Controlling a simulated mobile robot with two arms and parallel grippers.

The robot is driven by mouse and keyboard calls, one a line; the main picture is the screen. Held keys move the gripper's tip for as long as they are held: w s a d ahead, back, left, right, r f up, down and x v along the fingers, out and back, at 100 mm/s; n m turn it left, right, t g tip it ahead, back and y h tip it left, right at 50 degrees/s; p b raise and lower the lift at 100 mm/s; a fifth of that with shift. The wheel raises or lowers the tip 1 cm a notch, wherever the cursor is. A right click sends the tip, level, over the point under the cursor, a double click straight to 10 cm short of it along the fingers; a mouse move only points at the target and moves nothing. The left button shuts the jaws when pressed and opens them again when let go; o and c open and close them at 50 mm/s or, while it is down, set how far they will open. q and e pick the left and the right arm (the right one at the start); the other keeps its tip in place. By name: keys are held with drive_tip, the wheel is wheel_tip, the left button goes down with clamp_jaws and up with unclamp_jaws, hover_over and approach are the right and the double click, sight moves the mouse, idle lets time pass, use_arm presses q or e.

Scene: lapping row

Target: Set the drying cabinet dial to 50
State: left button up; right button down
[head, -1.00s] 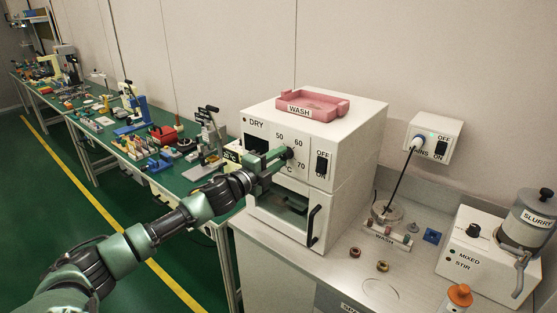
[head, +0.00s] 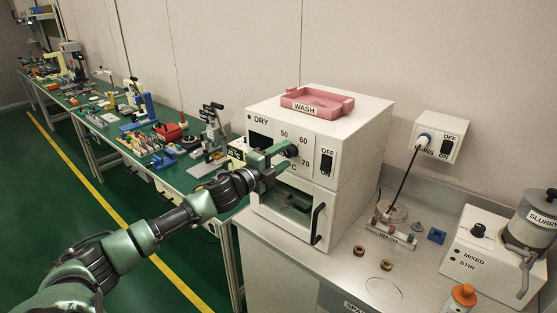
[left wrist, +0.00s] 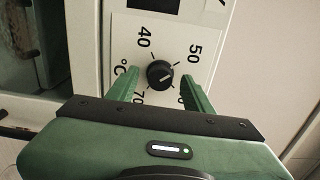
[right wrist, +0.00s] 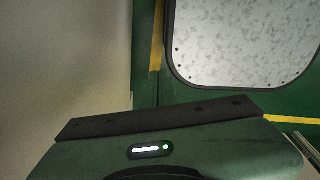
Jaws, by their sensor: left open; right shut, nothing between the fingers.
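The drying cabinet (head: 347,170) is a white box marked DRY on the bench. Its black dial (head: 291,150) sits on the front panel; the left wrist view shows it close up (left wrist: 160,74), ringed by 40, 50, 60 and 70. A pale slanted mark is on the knob; I cannot tell surely which number it points at. My left gripper (head: 283,152) is open at the dial. In the left wrist view its fingertips (left wrist: 160,84) lie on either side of the knob, with gaps.
A pink WASH tray (head: 317,101) lies on the cabinet. An OFF/ON switch (head: 327,162) is right of the dial, and a door handle (head: 318,223) below. The stirrer unit (head: 480,250) stands right. A cluttered green bench (head: 185,178) runs left.

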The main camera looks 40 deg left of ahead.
use_arm(q)
drive_tip(key=shift+s+f, duration=0.2)
drive_tip(key=shift+s, duration=0.2)
drive_tip(key=s+b, duration=0.3)
drive_tip(key=s, duration=0.3)
drive_tip(key=shift+s+a+r, duration=0.15)
drive_tip(key=shift+s+a, duration=0.15)
drive_tip(key=shift+s, duration=0.1)
